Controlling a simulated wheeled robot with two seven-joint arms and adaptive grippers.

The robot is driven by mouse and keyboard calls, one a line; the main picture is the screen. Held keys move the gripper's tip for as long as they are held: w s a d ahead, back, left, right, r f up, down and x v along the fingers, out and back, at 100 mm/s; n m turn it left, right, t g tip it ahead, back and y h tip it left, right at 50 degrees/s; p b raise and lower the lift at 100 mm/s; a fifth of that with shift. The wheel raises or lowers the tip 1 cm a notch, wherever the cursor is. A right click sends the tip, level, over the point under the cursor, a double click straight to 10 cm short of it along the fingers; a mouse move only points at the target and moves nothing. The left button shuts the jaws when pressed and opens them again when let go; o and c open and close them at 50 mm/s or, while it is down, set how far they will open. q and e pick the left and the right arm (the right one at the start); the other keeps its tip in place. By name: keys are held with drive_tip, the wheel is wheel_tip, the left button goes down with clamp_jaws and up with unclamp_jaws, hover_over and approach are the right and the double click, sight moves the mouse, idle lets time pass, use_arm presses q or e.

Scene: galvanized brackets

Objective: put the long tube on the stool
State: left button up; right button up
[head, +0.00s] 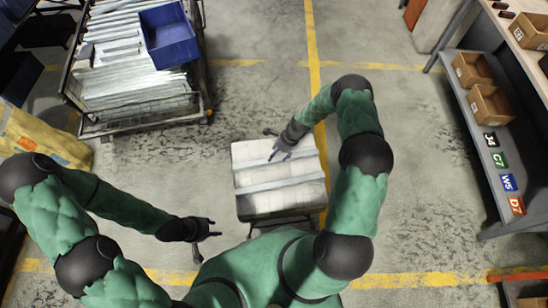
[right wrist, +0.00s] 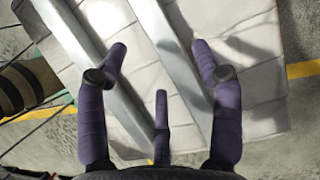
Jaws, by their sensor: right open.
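Two long pale grey metal bars lie side by side across a white, blocky-topped low stand in the middle of the head view: the far bar (head: 302,154) and the near bar (head: 285,184). I cannot tell which bar is the long tube, or whether the stand (head: 246,207) is the stool; no other stool shows clearly. My right gripper (head: 277,156) is open over the far bar. My left gripper (head: 217,228) is open and empty beside the stand.
A wire cart (head: 140,122) with stacked metal strips and a blue bin (head: 168,35) stands at the upper left. A yellow wrapped bundle (head: 45,142) lies at the left. A shelf bench (head: 468,110) with cardboard boxes stands at the right. Floor around the stand is mostly clear.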

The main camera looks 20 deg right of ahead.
drive_tip(key=w+p+v, duration=0.1)
drive_tip(key=v, duration=0.6)
drive_tip(key=s+a+r+n, duration=0.3)
drive_tip(key=s+a+n, duration=1.5)
drive_tip(key=s, duration=0.4)
drive_tip(key=shift+a+g, duration=0.3)
drive_tip(key=shift+a, duration=0.1)
drive_tip(key=shift+w+r, duration=0.1)
